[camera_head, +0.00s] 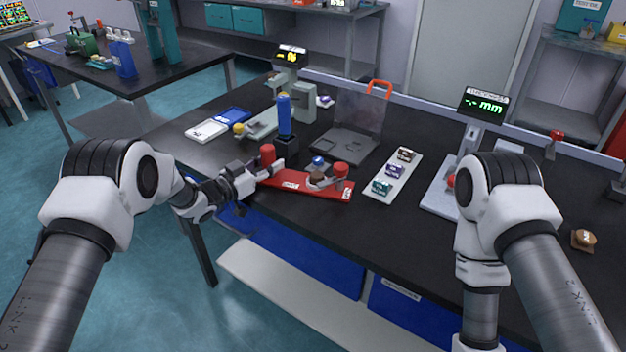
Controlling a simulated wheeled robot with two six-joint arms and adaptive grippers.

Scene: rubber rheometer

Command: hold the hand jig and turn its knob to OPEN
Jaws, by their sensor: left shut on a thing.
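The hand jig (297,184) is a flat red plate with small white labels, lying near the front edge of the black bench. My left gripper (268,171) is shut on the left end of the jig, by the left red cylinder; the exact contact is partly hidden by the fingers. My right arm bends downward at the right, and its gripper is out of view.
A white strip (378,190) with several coloured samples lies right of the jig. A blue-handled device (284,120) and a grey plate with a clear guard (352,143) stand behind. A thickness gauge (484,104) stands at right. Bench in front of the strip is clear.

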